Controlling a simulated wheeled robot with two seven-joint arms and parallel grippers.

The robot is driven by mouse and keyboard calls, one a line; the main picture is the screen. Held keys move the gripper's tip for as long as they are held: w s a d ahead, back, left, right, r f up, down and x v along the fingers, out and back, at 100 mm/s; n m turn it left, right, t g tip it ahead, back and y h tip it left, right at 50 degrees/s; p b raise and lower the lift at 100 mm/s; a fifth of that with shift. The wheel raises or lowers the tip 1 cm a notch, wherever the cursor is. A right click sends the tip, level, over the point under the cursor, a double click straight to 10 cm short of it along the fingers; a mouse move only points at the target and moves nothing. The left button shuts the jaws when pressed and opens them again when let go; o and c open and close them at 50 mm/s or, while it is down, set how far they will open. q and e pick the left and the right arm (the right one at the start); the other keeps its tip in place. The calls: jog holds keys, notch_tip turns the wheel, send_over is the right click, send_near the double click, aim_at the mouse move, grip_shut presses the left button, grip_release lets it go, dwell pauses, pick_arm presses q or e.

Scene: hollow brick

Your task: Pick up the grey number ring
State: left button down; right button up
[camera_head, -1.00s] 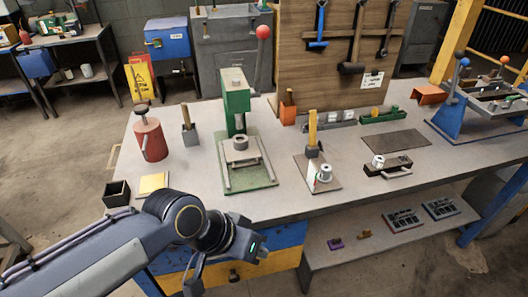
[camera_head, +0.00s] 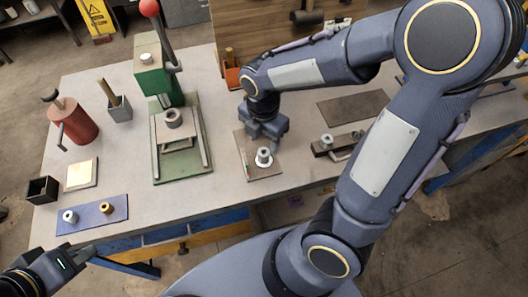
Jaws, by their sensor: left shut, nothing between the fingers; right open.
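Several grey rings are in view, and I cannot tell which one bears the number. One grey ring (camera_head: 264,157) sits on a small brown board (camera_head: 262,172). Another grey ring (camera_head: 70,216) lies on a blue mat (camera_head: 92,225) beside a brass ring (camera_head: 107,208). A third grey piece (camera_head: 173,118) sits on the green press. My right gripper (camera_head: 264,142) points down just behind the ring on the board; it is open, with its fingers partly hidden. My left gripper (camera_head: 83,256) is low at the left, shut and empty, in front of the blue mat.
The green press (camera_head: 152,75) stands left of my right gripper.

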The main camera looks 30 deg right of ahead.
aim_at(264, 150)
notch_tip(264, 150, down, 6)
jog(key=shift+w+d+f, duration=0.15)
jog(key=shift+c, duration=0.3)
jog(key=c, duration=1)
